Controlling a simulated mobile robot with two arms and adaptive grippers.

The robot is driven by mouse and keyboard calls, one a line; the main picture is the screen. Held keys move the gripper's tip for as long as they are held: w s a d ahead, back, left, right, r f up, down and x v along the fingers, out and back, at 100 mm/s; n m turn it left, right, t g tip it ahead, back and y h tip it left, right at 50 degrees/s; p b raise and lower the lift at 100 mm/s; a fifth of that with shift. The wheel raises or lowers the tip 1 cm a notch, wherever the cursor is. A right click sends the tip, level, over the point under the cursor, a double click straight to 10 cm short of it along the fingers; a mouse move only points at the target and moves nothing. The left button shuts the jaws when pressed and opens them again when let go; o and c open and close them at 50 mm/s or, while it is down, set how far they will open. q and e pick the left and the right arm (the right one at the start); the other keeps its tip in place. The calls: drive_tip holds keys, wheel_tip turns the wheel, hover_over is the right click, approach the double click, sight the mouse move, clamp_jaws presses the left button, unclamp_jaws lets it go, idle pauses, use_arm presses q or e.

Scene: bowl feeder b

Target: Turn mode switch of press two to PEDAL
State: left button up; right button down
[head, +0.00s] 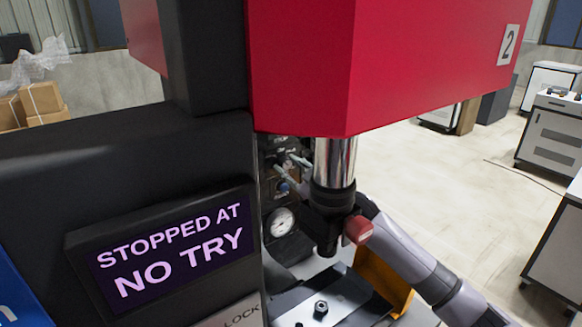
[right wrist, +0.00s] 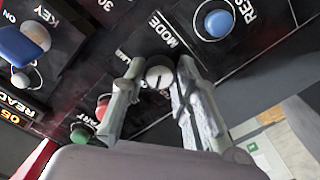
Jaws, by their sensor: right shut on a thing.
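Press two is the red machine (head: 310,60) with a "2" plate (head: 507,45) in the head view. Its dark control panel (right wrist: 150,45) fills much of the right wrist view. The mode switch (right wrist: 158,77) is a small round grey knob with a dark line, below the word MODE. My right gripper (right wrist: 161,68) is shut on this knob, one finger on each side. In the head view its fingers (head: 293,165) show small at the panel, behind the press. The setting labels are mostly hidden, so I cannot read the position. My left gripper is out of view.
A blue RESET button (right wrist: 218,22), a blue key switch (right wrist: 22,45), and red (right wrist: 103,105) and green (right wrist: 80,133) buttons surround the knob. The chrome press column (head: 335,160) stands close to my right arm. A display (head: 165,250) reads STOPPED AT NO TRY.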

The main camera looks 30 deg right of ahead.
drive_tip(key=shift+n, duration=1.1)
drive_tip(key=c, duration=1.2)
unclamp_jaws()
drive_tip(key=shift+c, duration=0.2)
drive_tip(key=shift+s, duration=0.1)
drive_tip(key=s+d, duration=0.1)
drive_tip(key=s, duration=1)
drive_tip(key=shift+s+d, duration=0.35)
